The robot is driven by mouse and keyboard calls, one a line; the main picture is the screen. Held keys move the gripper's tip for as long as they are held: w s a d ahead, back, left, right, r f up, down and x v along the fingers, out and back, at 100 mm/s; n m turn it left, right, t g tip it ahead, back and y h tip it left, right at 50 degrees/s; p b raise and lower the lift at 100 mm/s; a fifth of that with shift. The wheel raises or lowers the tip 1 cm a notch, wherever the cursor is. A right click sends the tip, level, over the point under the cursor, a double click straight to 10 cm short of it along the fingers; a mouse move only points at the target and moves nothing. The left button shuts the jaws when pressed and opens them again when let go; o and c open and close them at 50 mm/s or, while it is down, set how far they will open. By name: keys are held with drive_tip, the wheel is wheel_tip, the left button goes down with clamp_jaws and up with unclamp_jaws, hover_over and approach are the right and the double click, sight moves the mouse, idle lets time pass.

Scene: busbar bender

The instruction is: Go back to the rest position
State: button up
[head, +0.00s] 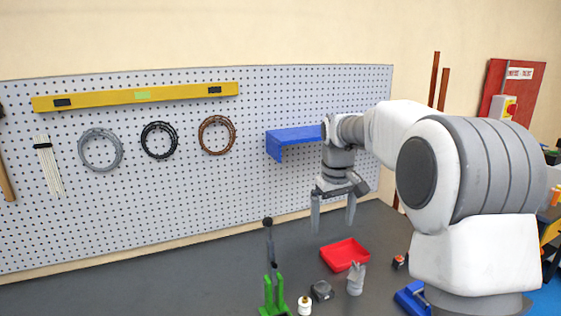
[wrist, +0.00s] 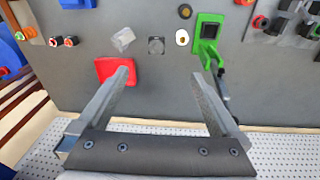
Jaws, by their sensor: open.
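My gripper (head: 333,212) hangs open above the workbench, its fingers pointing down, with nothing between them. In the wrist view my gripper (wrist: 165,82) shows its two fingers spread wide apart with bare bench between them. A red tray (head: 345,254) lies on the bench below and a little right of the gripper; it also shows beside the left finger in the wrist view (wrist: 112,70). My gripper touches nothing.
On the grey bench (head: 180,285) stand a green bender (head: 274,295) with an upright lever, a white bottle (head: 305,305), a dark block (head: 322,291) and a grey piece (head: 356,279). Behind is a pegboard (head: 100,220) with a blue shelf (head: 290,140) near my wrist.

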drive_tip(key=s+r+m+t, duration=0.1)
drive_tip(key=s+r, duration=0.5)
drive_tip(key=s, duration=0.4)
drive_tip(key=s+f+m+t, duration=0.2)
drive_tip(key=s+f+t, duration=0.1)
drive_tip(key=s, duration=1.8)
drive_tip(key=shift+s+d+m, duration=0.2)
drive_tip(key=shift+d+m, duration=0.1)
drive_tip(key=shift+m, duration=0.1)
drive_tip(key=shift+c, duration=0.2)
